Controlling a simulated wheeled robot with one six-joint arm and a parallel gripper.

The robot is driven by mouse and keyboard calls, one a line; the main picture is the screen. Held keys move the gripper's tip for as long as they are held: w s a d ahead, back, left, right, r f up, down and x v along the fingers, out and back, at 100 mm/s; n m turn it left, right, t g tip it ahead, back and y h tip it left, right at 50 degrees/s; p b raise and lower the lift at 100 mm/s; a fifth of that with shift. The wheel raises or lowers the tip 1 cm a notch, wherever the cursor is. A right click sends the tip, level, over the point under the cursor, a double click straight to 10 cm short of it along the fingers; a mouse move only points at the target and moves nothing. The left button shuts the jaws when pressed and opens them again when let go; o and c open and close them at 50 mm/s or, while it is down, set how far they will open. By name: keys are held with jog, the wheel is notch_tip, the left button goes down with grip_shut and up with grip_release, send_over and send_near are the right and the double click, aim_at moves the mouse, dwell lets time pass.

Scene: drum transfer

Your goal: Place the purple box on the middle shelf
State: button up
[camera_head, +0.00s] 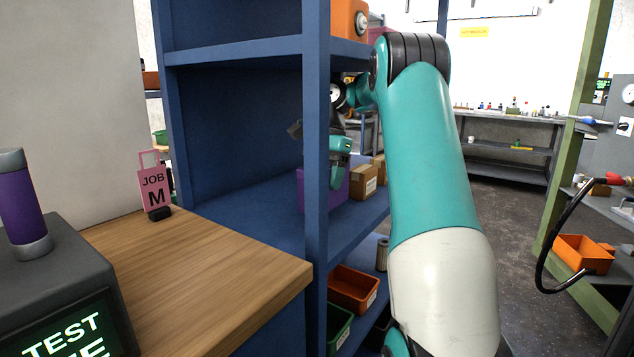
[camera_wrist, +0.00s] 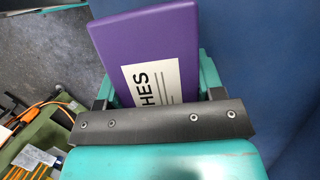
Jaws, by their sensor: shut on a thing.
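The purple box (camera_head: 341,196) is inside the blue rack at the level of the middle shelf (camera_head: 250,217), partly behind the rack's front post. I cannot tell whether its bottom touches the shelf. My gripper (camera_head: 338,165) reaches in from the right and is at the box, partly hidden by the post. In the wrist view the purple box (camera_wrist: 150,40) fills the space between the teal fingers of my gripper (camera_wrist: 157,75), with a white label reading "HES" in view. The gripper is shut on it.
Cardboard boxes (camera_head: 363,181) stand on the same shelf just right of the purple box. An orange bin (camera_head: 353,288) and a green bin (camera_head: 339,326) are on the shelf below. The upper shelf (camera_head: 240,50) is overhead. The middle shelf's left part is clear.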

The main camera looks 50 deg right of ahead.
jog(key=shift+w+r, duration=0.15)
jog(key=shift+w, duration=0.55)
notch_tip(320, 180, down, 4)
jog(key=b, duration=0.3)
jog(key=shift+w, duration=0.1)
jog(key=shift+b, duration=0.4)
jog(key=o, duration=1.2)
